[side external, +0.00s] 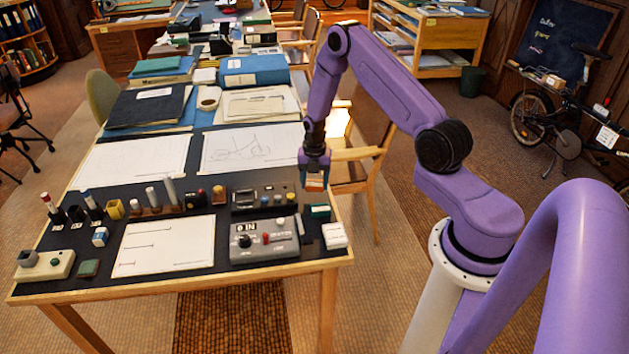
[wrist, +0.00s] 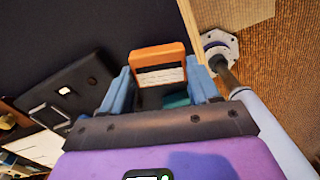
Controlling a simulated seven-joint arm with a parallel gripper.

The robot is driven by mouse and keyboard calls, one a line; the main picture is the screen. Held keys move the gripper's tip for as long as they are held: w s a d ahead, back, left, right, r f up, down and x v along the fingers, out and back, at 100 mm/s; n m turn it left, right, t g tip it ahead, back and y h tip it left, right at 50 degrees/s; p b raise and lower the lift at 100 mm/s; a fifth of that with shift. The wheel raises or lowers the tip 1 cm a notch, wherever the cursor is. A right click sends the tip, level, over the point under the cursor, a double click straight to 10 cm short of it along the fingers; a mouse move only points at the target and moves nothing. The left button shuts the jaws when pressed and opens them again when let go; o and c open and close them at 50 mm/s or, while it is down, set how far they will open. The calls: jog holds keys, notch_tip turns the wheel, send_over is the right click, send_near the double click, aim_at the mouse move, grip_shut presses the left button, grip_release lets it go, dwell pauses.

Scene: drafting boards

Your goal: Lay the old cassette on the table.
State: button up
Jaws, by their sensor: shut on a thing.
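My gripper (side external: 315,172) hangs over the right edge of the work table (side external: 185,284), pointing down. In the wrist view its blue fingers (wrist: 160,82) are shut on the old cassette (wrist: 159,56), which is orange with a white lined label. The cassette (side external: 314,184) shows small and partly hidden by the fingers in the side view. It appears held above the table top, apart from it. The exact height is hard to tell.
A green block (side external: 320,211) and a white box (side external: 334,236) lie near the right table edge below my gripper. A grey control box (side external: 264,241) and a tray of knobs (side external: 262,197) are to their left. A wooden chair (side external: 365,150) stands close behind.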

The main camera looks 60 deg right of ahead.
jog(key=shift+f, duration=0.75)
dwell(0.8)
jog(key=o, duration=1.3)
jog(key=shift+r, duration=0.1)
jog(key=shift+r, duration=3.4)
